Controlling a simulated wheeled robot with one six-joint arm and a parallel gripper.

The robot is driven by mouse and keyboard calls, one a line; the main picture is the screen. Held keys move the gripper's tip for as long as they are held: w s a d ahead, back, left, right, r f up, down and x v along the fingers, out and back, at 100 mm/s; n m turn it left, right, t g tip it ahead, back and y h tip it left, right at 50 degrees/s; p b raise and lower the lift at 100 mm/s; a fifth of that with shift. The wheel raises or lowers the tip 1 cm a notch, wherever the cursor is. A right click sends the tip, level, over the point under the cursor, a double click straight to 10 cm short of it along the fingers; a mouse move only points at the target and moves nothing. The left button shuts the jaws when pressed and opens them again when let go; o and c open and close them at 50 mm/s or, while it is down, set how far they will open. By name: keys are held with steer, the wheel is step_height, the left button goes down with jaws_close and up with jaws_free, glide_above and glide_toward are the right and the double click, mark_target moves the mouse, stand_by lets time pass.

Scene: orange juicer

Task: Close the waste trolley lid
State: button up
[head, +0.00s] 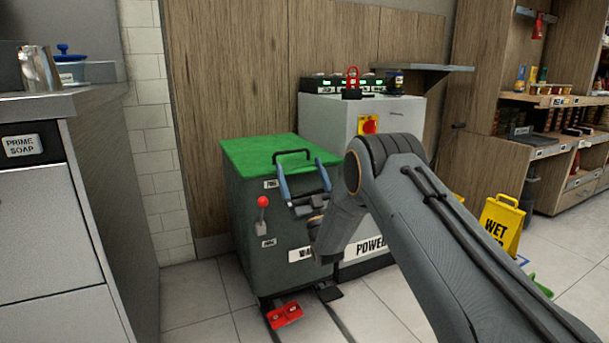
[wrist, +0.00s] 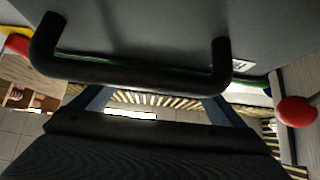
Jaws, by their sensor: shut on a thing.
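The waste trolley (head: 240,215) is a dark green-grey cabinet. Its bright green lid (head: 250,148) lies flat across the top, seemingly closed. A black lid handle (head: 293,152) stands at the lid's front edge; a dark handle bar (wrist: 135,78) crosses the wrist view. My gripper (head: 305,172) is at the front edge, its two blue fingers wide apart and reaching to the handle, which it appears to hold. The exact contact is hard to see. A red knob (head: 263,201) on the trolley front also shows in the wrist view (wrist: 297,111).
A grey power cabinet (head: 345,115) stands right behind the trolley. A drawer counter (head: 60,220) is at left, with a floor gap between. A yellow wet-floor sign (head: 502,222) and shelves (head: 560,100) are at right. My arm hides part of the trolley front.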

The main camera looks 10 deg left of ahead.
mark_target(308, 194)
steer(key=shift+a+f, duration=0.25)
steer(key=shift+f, duration=0.65)
steer(key=o, duration=1.2)
steer(key=shift+s+d+r+p+v, duration=0.15)
steer(key=shift+p+v, duration=0.25)
steer(key=shift+v, duration=0.75)
steer(key=shift+s+d+r+p+v, duration=0.15)
steer(key=shift+p+v, duration=0.2)
steer(key=shift+v, duration=0.8)
steer(key=shift+w+d+r+p+v, duration=0.1)
steer(key=shift+p+v, duration=0.3)
steer(key=shift+v, duration=0.75)
steer(key=shift+s, duration=0.1)
